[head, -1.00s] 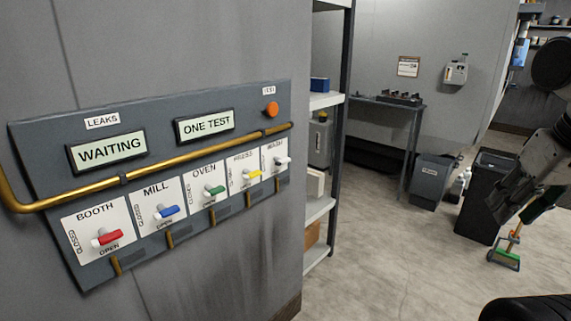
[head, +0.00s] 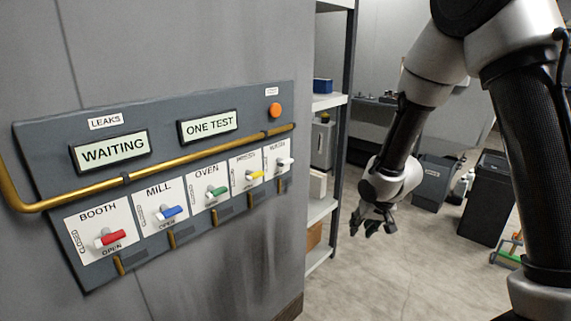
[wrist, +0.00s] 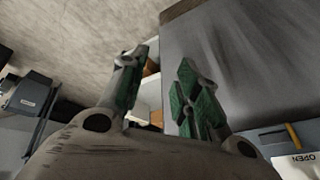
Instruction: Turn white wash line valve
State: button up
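The white wash valve (head: 285,162) is the rightmost valve on the grey wall panel (head: 60,150); its handle sticks out roughly sideways. To its left are the yellow (head: 256,175), green (head: 217,191), blue (head: 172,212) and red (head: 112,237) valves. My gripper (head: 374,226) hangs to the right of the panel and lower than the white valve, well apart from it. In the wrist view its green-padded fingers (wrist: 160,90) are spread with nothing between them. A corner of a valve plate marked OPEN (wrist: 298,162) shows at the lower right there.
A brass pipe (head: 125,178) runs across the panel above the valves. The displays read WAITING (head: 112,152) and ONE TEST (head: 209,125); an orange button (head: 274,110) is at upper right. Shelving (head: 322,205) stands just past the wall edge. Bins (head: 485,200) stand on the floor behind.

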jog(key=w+a+f+m+t+y, duration=0.2)
jog(key=w+a+t+y, duration=0.15)
jog(key=w+a, duration=0.4)
jog(key=m+t+y, duration=0.4)
jog(key=m+y, duration=0.2)
jog(key=y, duration=0.2)
send_near(288, 164)
jog(key=x, duration=0.3)
jog(key=shift+g, duration=0.25)
jog(key=x, duration=0.8)
jog(key=shift+w+r, duration=0.15)
jog(key=shift+r, duration=0.05)
jog(key=shift+c, duration=0.4)
grip_shut()
